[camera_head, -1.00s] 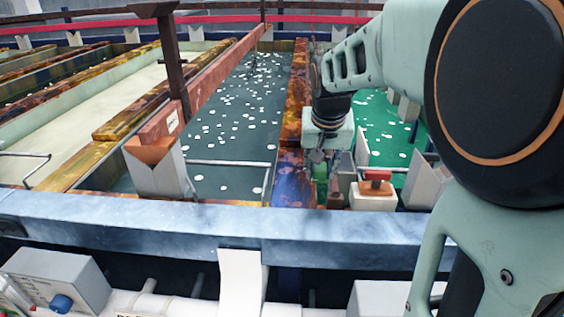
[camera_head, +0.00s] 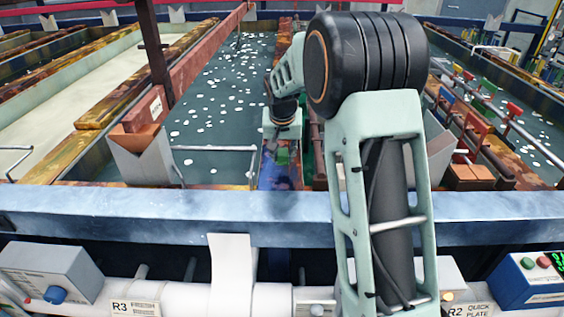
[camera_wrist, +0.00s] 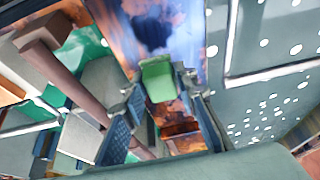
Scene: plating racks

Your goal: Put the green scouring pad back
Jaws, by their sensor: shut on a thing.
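The green scouring pad (camera_wrist: 157,80) is between the fingertips of my gripper (camera_wrist: 158,88) in the wrist view. My gripper is shut on it and holds it over the rusty, blue-stained divider (camera_wrist: 170,25) between the tanks. I cannot tell whether the pad touches the divider.
The tank with white floating discs (camera_head: 215,110) lies left of the divider, with a grey rail (camera_head: 215,149) at its near end. A white V-shaped saddle (camera_head: 142,155) stands at the left. The blue front beam (camera_head: 130,211) crosses in front. My arm hides much of the right tank.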

